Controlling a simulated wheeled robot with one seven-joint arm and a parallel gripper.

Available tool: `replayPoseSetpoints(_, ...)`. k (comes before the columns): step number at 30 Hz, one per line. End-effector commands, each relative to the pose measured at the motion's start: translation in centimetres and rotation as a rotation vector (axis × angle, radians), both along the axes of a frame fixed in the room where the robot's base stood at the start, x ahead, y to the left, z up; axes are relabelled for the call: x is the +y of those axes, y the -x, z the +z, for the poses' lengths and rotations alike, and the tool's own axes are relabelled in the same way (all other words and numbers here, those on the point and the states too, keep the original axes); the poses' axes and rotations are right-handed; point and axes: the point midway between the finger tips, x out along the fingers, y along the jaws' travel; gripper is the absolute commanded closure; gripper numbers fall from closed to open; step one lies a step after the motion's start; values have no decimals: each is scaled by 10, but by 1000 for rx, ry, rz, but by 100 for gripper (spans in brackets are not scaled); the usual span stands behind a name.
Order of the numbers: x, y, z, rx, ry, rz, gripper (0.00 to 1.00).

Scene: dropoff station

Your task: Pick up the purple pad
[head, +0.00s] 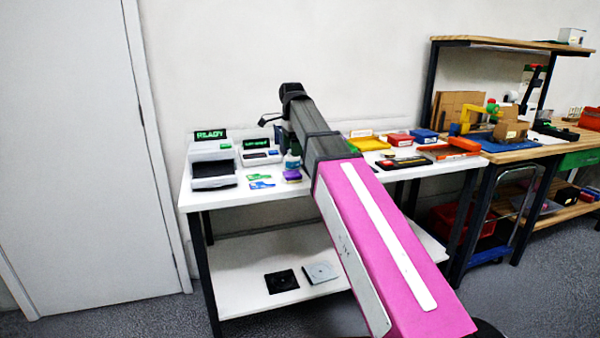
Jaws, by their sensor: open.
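The purple pad (292,175) is a small block with a paler edge below its purple top. It lies on the white table (236,200), near the front and just left of my dark arm link. A small clear bottle with a blue-green part (291,160) stands right behind it. My arm reaches from the lower right over the table, and its bend is above and behind the pad. I cannot make out my gripper's fingers; the arm's end is hidden or not distinguishable among the dark shapes behind the bottle.
Left of the pad are blue and green cards (260,181), a grey machine with a READY display (211,162) and a smaller device (259,154). Right of my arm are yellow, red and blue bins (424,136) and tools. A wooden bench (520,150) adjoins. The table's front left is clear.

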Motion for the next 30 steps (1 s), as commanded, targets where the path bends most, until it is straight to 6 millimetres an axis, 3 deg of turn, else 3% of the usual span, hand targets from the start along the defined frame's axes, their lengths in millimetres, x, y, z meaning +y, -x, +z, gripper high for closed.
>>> replayPoseSetpoints(5, 0, 1, -14, 1, 0, 0, 6)
replayPoseSetpoints(12, 0, 1, -48, 2, 1, 0, 6)
replayPoseSetpoints(20, 1, -1, -63, 0, 0, 0, 6)
replayPoseSetpoints(30, 2, -4, -104, 1, 0, 0, 6)
